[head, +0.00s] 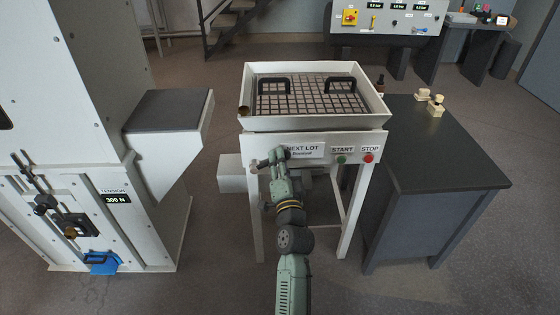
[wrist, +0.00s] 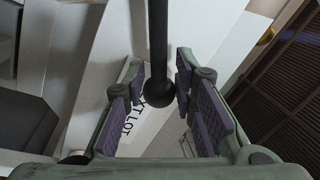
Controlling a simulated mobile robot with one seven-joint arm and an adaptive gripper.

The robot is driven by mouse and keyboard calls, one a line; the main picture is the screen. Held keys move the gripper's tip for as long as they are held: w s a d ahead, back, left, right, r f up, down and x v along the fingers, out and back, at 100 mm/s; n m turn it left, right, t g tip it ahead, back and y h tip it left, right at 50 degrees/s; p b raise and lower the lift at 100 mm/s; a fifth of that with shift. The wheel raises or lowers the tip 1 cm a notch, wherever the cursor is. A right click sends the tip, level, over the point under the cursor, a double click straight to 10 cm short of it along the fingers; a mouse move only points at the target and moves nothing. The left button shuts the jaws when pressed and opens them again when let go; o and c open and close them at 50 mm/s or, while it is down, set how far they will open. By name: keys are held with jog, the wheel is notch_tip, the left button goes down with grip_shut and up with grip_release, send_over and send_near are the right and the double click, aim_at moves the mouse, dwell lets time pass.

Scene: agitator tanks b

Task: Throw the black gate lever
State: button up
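The black gate lever (wrist: 158,40) shows in the wrist view as a dark rod coming down from the top edge, with a round ball knob at its lower end. My gripper (wrist: 158,70) is open, with one purple-padded finger on each side of the knob. A gap shows on both sides, so the pads do not appear to touch it. In the head view my gripper (head: 268,160) is at the front left of the white sieve stand (head: 258,195), by the NEXT LOT label. I cannot make out the lever clearly there.
A tray with a mesh grid and two black handles (head: 274,78) tops the stand. Green START (head: 342,160) and red STOP (head: 368,158) buttons are to the right. A dark-topped table (head: 450,150) stands right, a white machine (head: 70,130) left. Floor between machine and stand is partly open.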

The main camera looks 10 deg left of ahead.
jog(key=o, duration=0.5)
jog(key=shift+d+f, duration=0.15)
jog(key=v, duration=0.7)
jog(key=shift+s, duration=0.25)
